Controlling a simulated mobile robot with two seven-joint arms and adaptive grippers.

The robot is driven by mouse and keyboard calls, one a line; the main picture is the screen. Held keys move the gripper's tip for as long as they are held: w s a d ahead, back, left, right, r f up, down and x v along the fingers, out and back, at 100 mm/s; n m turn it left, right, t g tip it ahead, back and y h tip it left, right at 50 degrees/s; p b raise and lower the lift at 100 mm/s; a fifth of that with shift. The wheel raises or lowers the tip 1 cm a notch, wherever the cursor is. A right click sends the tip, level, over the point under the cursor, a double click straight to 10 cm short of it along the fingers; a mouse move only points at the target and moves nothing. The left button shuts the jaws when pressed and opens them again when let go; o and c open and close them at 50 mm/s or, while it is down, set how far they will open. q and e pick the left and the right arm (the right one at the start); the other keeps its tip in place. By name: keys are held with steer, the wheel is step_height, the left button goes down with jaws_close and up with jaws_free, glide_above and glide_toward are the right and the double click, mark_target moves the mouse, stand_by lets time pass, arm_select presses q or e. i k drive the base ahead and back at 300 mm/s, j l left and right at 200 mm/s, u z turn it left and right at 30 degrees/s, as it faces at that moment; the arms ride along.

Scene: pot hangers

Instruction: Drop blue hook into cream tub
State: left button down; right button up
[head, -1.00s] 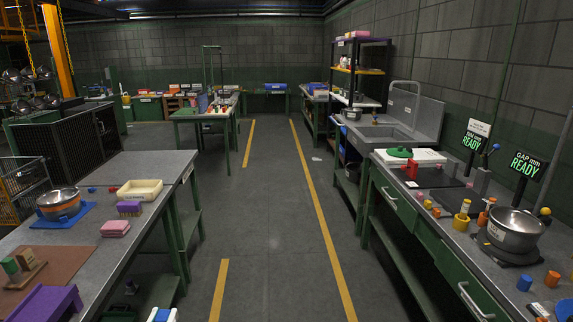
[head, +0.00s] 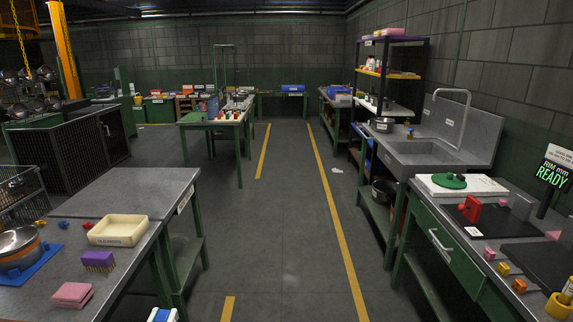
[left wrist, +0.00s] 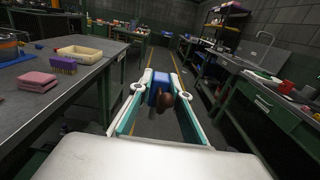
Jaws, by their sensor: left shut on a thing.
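The cream tub (head: 115,239) stands upright on the grey left bench, near its aisle-side edge. It also shows at upper left in the left wrist view (left wrist: 80,56). My left gripper (head: 162,315) just shows at the bottom edge of the head view, out over the aisle, nearer than the tub and to its right. In the left wrist view its fingers (left wrist: 160,83) are shut on the blue hook (left wrist: 160,92), which shows as a blue block with a brown rounded end. The hook is apart from the tub. My right gripper is not in view.
A purple brush-like block (head: 98,261) and pink sponges (head: 72,295) lie in front of the tub. A metal pot (head: 17,244) stands at far left. Small blue (head: 63,224) and red (head: 87,225) pieces lie near the tub. The aisle ahead is clear.

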mark_target(117, 246)
steer(key=i+j, duration=0.1)
steer(key=i, duration=0.5)
steer(key=i+j+u, duration=0.1)
steer(key=i, duration=0.5)
steer(key=i+j+u, duration=0.5)
steer(key=i+j, duration=0.05)
